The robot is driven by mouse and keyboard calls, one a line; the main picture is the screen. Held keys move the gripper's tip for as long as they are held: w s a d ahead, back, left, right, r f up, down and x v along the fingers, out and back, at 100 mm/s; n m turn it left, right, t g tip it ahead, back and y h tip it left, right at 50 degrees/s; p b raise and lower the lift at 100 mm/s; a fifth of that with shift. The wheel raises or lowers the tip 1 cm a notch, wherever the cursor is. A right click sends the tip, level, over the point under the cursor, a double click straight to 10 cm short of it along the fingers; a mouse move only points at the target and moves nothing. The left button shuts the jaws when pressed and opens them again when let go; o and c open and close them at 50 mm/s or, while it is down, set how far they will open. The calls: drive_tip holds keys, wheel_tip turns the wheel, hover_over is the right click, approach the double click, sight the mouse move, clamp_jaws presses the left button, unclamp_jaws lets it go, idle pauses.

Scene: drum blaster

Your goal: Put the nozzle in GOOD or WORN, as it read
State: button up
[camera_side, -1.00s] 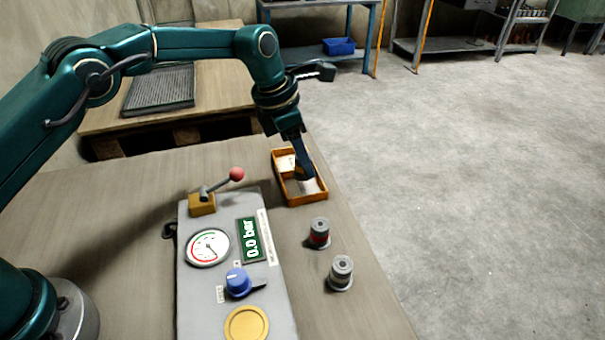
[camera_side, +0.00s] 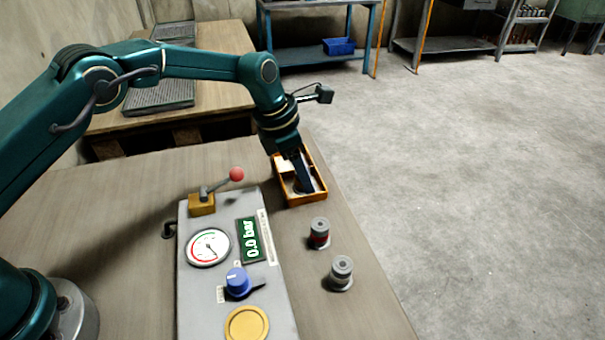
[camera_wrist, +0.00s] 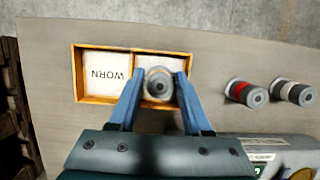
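A grey nozzle (camera_wrist: 159,82) stands between the two blue fingers of my gripper (camera_wrist: 160,76), end-on to the wrist camera with a dark hole at its centre. The fingers flank it closely on both sides and appear shut on it. It is at the right compartment of the orange-brown tray (camera_wrist: 133,49) in the wrist view. The left compartment's white card reads WORN (camera_wrist: 94,73); the other card's wording is hidden. In the side view my gripper (camera_side: 304,186) reaches down into the tray's near compartment (camera_side: 307,200). The nozzle's contact with the tray floor cannot be made out.
Two more nozzles, one red-banded (camera_side: 319,233) and one grey (camera_side: 341,272), stand on the table near the tray. The grey panel (camera_side: 215,295) has a gauge (camera_side: 208,247), a display reading 0.0 bar (camera_side: 251,239), a blue knob (camera_side: 238,281) and a red-balled lever (camera_side: 236,174).

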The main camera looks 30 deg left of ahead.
drive_tip(key=s+a+r+m, duration=0.3)
drive_tip(key=r, duration=0.5)
drive_tip(key=s+a+r+m, duration=0.2)
drive_tip(key=s+r+m, duration=0.15)
drive_tip(key=r, duration=0.55)
drive_tip(key=s+a+f+m+t+y, duration=0.1)
drive_tip(key=s+a+m, duration=0.2)
drive_tip(key=s+m, duration=0.7)
drive_tip(key=s+a+f+m+t+y, duration=0.1)
drive_tip(key=s+a+m, duration=0.3)
drive_tip(key=s+m, duration=0.6)
drive_tip(key=shift+s+f+t, duration=0.25)
drive_tip(key=shift+f+t, duration=0.1)
drive_tip(key=shift+t, duration=0.25)
drive_tip(key=shift+a+m, duration=0.1)
drive_tip(key=shift+m, duration=0.15)
